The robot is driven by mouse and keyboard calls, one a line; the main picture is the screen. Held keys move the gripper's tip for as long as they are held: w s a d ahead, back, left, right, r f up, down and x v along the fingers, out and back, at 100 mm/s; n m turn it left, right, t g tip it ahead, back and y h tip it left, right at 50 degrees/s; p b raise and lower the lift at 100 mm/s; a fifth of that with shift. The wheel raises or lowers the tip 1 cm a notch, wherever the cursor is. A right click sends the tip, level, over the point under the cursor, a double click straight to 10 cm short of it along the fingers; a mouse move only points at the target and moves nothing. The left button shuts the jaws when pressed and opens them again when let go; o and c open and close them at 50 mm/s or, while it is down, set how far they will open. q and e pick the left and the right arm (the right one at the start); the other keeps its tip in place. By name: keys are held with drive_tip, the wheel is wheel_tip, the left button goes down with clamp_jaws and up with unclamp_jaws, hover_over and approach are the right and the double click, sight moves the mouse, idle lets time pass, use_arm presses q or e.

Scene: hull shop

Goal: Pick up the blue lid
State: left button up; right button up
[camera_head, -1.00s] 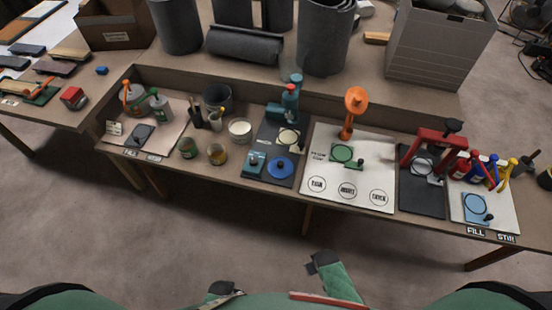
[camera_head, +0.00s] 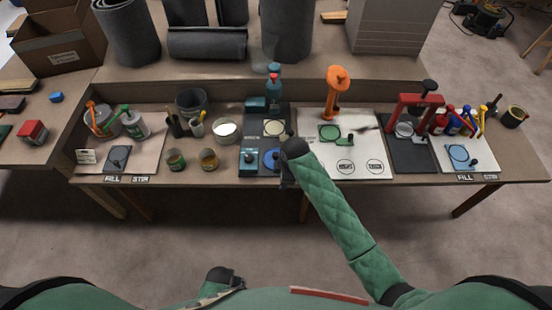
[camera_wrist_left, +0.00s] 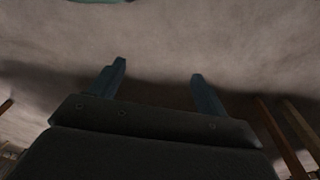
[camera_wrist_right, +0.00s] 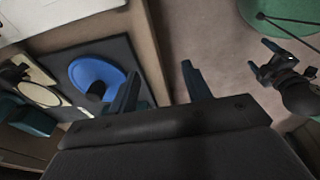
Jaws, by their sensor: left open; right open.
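The blue lid (camera_head: 269,159) lies on the dark mat near the table's front edge in the head view, partly hidden by my right gripper. In the right wrist view the blue lid (camera_wrist_right: 90,70) is a round disc with a dark knob. My right gripper (camera_wrist_right: 160,73) is open and empty, with its fingers beside the lid's edge and apart from it. In the head view the right gripper (camera_head: 287,176) is at the front edge, mostly hidden by its wrist. My left gripper (camera_wrist_left: 158,70) is open and empty above bare floor.
A teal bottle (camera_head: 274,82) and a cream disc (camera_head: 274,128) stand behind the lid. A teal block-like item (camera_head: 249,160) is left of it.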

sight(276, 154)
drive_tip(key=w+a+r+n, duration=0.1)
drive_tip(key=w+r+n, duration=0.1)
drive_tip(key=w, duration=0.1)
drive_tip(key=w+a+r+n+h, duration=0.1)
drive_tip(key=w+r+n, duration=0.1)
drive_tip(key=w+n, duration=0.1)
drive_tip(key=w+a+r+n+g, duration=0.1)
drive_tip(key=w+r+n, duration=0.2)
drive_tip(key=w, duration=0.1)
drive_tip(key=shift+w+h, duration=0.3)
drive_tip(key=shift+w+r+n, duration=0.2)
drive_tip(key=shift+w+n, duration=0.05)
drive_tip(key=shift+n, duration=0.15)
drive_tip(key=shift+f, duration=1.05)
drive_tip(key=shift+f+p, duration=0.2)
drive_tip(key=shift+p, duration=0.15)
wheel_tip(276, 154, down, 4)
drive_tip(key=shift+d+p, duration=0.1)
drive_tip(key=shift+p, duration=0.9)
drive_tip(key=shift+f, duration=0.55)
use_arm(q)
wheel_tip(276, 154, down, 7)
drive_tip(key=s+a, duration=0.1)
drive_tip(key=a, duration=0.1)
drive_tip(key=shift+s+a+r+t, duration=0.2)
drive_tip(key=shift+s+a+t, duration=0.05)
drive_tip(key=shift+a+t, duration=0.05)
use_arm(e)
drive_tip(key=shift+c, duration=0.4)
